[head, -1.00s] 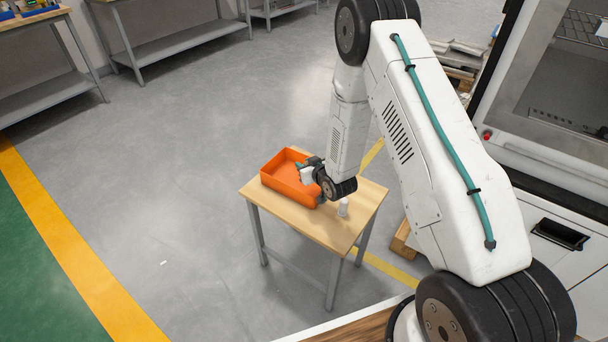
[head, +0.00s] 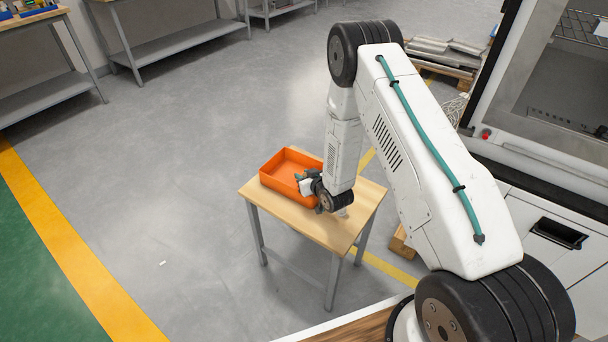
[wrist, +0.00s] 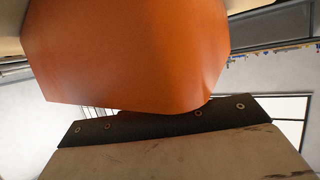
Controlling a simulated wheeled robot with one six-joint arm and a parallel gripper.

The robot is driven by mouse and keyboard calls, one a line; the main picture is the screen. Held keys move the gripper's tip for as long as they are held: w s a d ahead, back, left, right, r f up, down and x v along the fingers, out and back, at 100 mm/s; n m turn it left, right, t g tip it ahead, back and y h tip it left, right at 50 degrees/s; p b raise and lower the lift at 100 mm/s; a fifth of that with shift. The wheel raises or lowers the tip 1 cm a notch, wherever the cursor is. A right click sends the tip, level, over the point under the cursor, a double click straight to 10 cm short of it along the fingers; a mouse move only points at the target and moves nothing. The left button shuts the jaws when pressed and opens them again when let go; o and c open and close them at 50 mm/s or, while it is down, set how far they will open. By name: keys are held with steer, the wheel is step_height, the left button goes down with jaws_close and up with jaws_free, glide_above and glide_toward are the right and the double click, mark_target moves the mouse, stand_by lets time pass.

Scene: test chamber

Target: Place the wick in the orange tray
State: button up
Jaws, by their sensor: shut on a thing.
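The orange tray (head: 266,181) is a shallow open box on the small wooden table. My gripper (head: 302,181) is at the tray's right side, close to its rim; I cannot tell whether they touch. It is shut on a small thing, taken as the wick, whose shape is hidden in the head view. In the wrist view a large orange surface (wrist: 130,50) fills the upper middle, and I cannot tell whether it is the tray or the held thing. Below it are a dark bolted strip and a scuffed pale part.
The small wooden table (head: 310,222) has bare top in front of the tray. A large white machine (head: 545,130) stands at the right. Open grey floor (head: 170,180) lies left of the table.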

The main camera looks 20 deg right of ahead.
steer(key=o, duration=1)
